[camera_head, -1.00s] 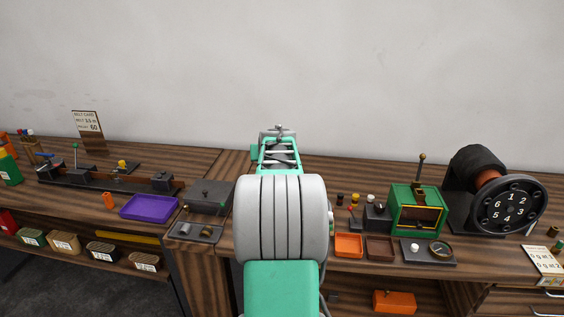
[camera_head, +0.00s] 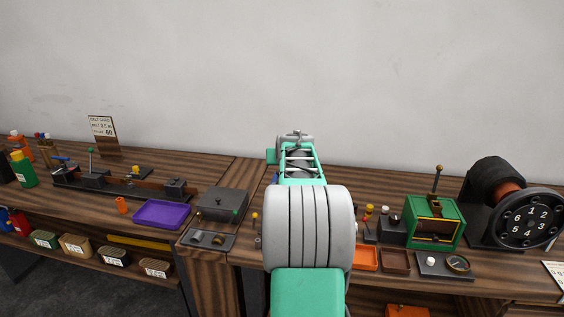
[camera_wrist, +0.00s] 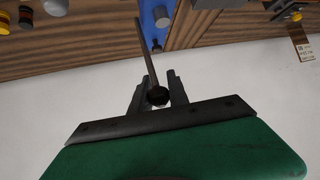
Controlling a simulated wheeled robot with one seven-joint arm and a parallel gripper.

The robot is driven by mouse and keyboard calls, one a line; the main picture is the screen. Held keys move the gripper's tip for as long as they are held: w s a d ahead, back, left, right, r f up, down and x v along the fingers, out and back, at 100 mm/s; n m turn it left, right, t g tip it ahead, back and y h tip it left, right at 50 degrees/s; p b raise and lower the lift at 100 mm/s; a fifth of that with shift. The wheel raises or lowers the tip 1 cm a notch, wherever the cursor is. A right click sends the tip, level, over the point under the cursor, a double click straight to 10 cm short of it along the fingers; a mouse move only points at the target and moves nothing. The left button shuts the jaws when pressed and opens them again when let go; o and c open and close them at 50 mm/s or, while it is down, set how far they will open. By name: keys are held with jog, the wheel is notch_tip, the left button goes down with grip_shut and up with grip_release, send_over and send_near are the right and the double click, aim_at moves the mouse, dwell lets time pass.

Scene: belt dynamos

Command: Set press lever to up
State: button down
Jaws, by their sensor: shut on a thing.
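In the wrist view, my gripper (camera_wrist: 156,88) is shut on the press lever (camera_wrist: 148,62), a thin grey rod with a dark round knob (camera_wrist: 157,97) between the fingers. The rod runs from the knob towards the bench and a blue body (camera_wrist: 156,18), which appears to be the press. Where the rod joins it is not clear. In the head view my own arm hides the gripper, the lever and most of the press.
On the bench, a grey box (camera_head: 222,203) and a purple tray (camera_head: 162,214) stand left of my arm. A green box with an upright lever (camera_head: 434,222) and a black-dialled drum (camera_head: 529,216) stand right. A plain wall is behind.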

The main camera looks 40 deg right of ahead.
jog(key=shift+s+f, duration=0.15)
jog(key=shift+f, duration=0.5)
jog(key=c, duration=1.7)
grip_release()
jog(key=shift+o, duration=0.8)
jog(key=shift+d, duration=0.1)
jog(key=shift+o, duration=0.8)
jog(key=shift+d, duration=0.15)
jog(key=shift+o, duration=0.6)
jog(key=shift+r, duration=0.3)
jog(key=shift+r, duration=0.1)
jog(key=b+v, duration=0.2)
jog(key=v, duration=0.5)
jog(key=shift+s+a, duration=0.15)
jog(key=shift+a, duration=0.2)
jog(key=shift+r, duration=0.15)
jog(key=shift+c, duration=0.4)
